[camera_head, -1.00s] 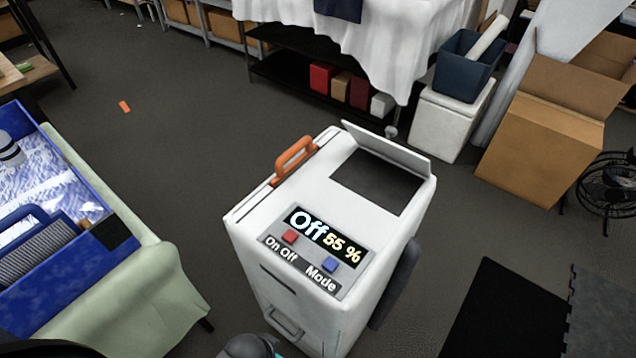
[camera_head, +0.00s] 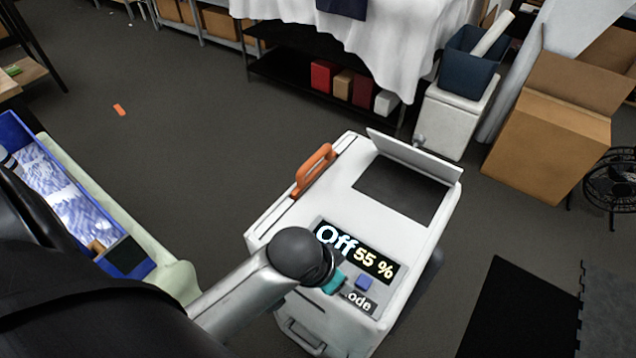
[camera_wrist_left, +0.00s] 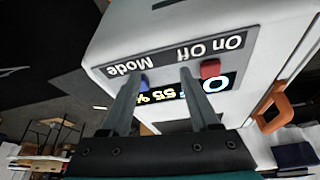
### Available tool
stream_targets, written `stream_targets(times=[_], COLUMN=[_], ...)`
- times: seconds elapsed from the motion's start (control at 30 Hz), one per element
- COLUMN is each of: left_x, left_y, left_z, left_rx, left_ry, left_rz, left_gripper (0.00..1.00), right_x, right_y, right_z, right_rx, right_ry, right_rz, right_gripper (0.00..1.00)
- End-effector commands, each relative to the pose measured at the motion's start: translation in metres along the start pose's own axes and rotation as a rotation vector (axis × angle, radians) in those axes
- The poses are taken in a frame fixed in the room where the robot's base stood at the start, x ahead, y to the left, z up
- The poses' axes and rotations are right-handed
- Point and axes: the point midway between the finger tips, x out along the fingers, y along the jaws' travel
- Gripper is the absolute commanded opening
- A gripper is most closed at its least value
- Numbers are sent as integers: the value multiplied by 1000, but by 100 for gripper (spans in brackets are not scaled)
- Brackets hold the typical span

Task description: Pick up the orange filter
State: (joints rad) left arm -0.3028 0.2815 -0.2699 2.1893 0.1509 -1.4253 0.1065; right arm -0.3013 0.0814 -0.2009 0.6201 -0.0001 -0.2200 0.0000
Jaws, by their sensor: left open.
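The orange filter shows as an orange handle (camera_head: 315,170) standing at the slotted left edge of the white machine (camera_head: 300,215); the part below the handle is hidden inside. The handle also appears at the right in the left wrist view (camera_wrist_left: 272,108). My left gripper (camera_wrist_left: 163,78) is open and empty, its two fingers in front of the control panel near the red and blue buttons. It is apart from the handle. In the head view my left arm covers part of the panel. The right gripper is not in view.
A blue tray (camera_head: 150,262) on a cloth-covered table stands at the left. The machine's display (camera_head: 358,250) reads Off 55 %, and a lid (camera_head: 415,155) stands open at its back. A cardboard box (camera_head: 540,150) is at the right. Floor is clear behind the machine's left side.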

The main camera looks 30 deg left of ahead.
Motion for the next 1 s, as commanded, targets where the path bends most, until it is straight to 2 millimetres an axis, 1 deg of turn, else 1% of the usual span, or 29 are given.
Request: stream_targets(times=[0.03, 0.13, 0.23, 0.37, 0.47, 0.57, 0.7, 0.8, 0.9, 1.0], left_x=[0, 0, -1, -6, -13, -23, -44, -60, -74, -84], left_y=[-3, -6, -15, -35, -58, -87, -134, -165, -189, -203], left_z=[-12, -34, -59, -89, -109, -127, -148, -158, -164, -166], left_rx=[20, 52, 84, 113, 115, 99, 42, -13, -63, -98], left_ry=[14, 32, 45, 46, 36, 23, 3, -6, -12, -15], left_rz=[-1, 8, 6, -16, -47, -92, -164, -210, -244, -262], left_gripper=[62, 62, 62, 62, 62, 62, 62, 62, 62, 62], right_x=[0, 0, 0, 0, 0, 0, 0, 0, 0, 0], right_y=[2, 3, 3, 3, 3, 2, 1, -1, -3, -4], right_z=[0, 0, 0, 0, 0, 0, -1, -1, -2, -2], right_rx=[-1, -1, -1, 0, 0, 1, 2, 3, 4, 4], right_ry=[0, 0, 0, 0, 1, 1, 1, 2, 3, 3], right_rz=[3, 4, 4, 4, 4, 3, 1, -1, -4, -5], right_gripper=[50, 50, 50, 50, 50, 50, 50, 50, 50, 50])
